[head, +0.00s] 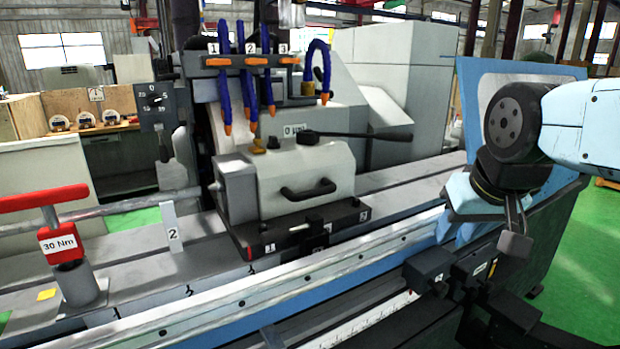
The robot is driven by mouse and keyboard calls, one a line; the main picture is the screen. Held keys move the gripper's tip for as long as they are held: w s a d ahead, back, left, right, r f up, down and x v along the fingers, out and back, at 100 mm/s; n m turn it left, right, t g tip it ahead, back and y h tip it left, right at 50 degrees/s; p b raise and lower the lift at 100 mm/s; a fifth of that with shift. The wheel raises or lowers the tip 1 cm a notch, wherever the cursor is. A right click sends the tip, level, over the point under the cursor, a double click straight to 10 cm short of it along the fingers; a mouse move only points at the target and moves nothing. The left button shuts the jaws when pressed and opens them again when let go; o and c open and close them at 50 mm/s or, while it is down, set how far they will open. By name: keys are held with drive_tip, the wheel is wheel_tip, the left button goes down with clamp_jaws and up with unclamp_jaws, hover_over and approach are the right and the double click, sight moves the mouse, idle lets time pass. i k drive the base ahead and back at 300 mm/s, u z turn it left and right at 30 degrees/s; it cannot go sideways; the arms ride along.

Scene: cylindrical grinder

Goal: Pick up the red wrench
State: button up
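The red wrench (62,240) stands upright at the lower left in the head view. It has a red T-shaped handle bar and a red block with a white "30 Nm" label. Its lower end sits in a grey cylindrical holder (78,285) on the grey machine table. My gripper (514,228) hangs at the far right of the view, well apart from the wrench, with the grinder between them. One finger with a grey block tip shows clearly. The other finger is not clearly visible, so I cannot tell the opening. I see nothing held in it.
A white workhead (305,180) with a black handle and lever stands mid-table. Blue hoses (250,75) hang above it. An upright plate marked 2 (172,226) stands right of the wrench. A blue-edged panel (468,110) rises behind my arm. Green floor (580,260) is open at right.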

sight(59, 243)
drive_tip(key=z, duration=1.8)
drive_tip(key=i, duration=0.1)
drive_tip(key=u, duration=3.65)
drive_tip(key=k, duration=0.9)
drive_tip(key=u, duration=0.15)
drive_tip(key=i, duration=0.9)
